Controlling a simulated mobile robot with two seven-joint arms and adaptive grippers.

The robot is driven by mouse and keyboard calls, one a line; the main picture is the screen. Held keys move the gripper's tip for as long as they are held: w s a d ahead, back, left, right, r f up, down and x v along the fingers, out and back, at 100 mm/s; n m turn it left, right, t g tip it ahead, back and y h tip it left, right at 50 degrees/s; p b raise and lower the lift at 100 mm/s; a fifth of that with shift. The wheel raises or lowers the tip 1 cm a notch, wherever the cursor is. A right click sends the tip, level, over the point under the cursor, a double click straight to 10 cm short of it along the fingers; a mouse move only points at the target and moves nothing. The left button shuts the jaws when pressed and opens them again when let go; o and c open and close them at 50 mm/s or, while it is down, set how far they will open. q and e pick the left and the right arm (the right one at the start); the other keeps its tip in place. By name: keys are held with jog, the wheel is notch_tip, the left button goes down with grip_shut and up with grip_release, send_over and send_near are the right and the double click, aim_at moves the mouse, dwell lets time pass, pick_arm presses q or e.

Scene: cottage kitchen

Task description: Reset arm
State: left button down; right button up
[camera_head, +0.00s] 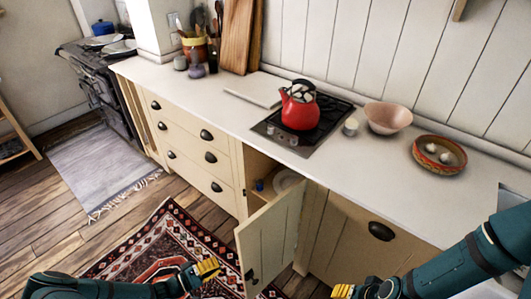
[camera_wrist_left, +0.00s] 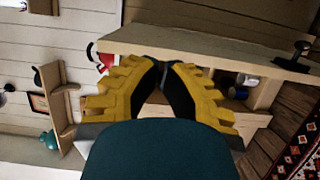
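My left arm comes in low from the left. My left gripper (camera_head: 207,270), with yellow fingers, hangs over the patterned rug, left of the open cabinet door. In the left wrist view its fingers (camera_wrist_left: 163,68) come together at the tips with nothing seen between them. My right arm reaches in from the right in front of the counter. The yellow fingers of my right gripper (camera_head: 343,291) show at the bottom edge, partly cut off, so its opening is unclear.
The cabinet door (camera_head: 270,240) stands open, with a white plate (camera_head: 287,181) inside. On the counter (camera_head: 215,112) are a red kettle (camera_head: 298,108) on the hob, a pink bowl (camera_head: 388,117) and a patterned bowl (camera_head: 440,163). The rug (camera_head: 165,245) lies on open floor.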

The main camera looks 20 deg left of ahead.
pick_arm(q)
jog(key=s+d+f+m+g+y+b, duration=0.15)
jog(key=d+m+g, duration=0.25)
jog(key=d+g, duration=0.45)
jog(key=s+d+m+g+y+b, duration=0.1)
jog(key=s+d+m+g+b, duration=0.2)
jog(key=d+g, duration=0.5)
jog(key=w+d+r+m+t+y+b, duration=0.1)
jog(key=w+d+r+t+y+b, duration=0.1)
jog(key=r, duration=0.4)
jog(key=d+t+y+b, duration=0.1)
jog(key=d+t+y, duration=0.1)
jog(key=shift+w+d+r+m, duration=0.3)
jog(key=shift+d, duration=0.1)
jog(key=c, duration=0.8)
grip_release()
jog(key=shift+c, duration=0.7)
jog(key=shift+s, duration=0.1)
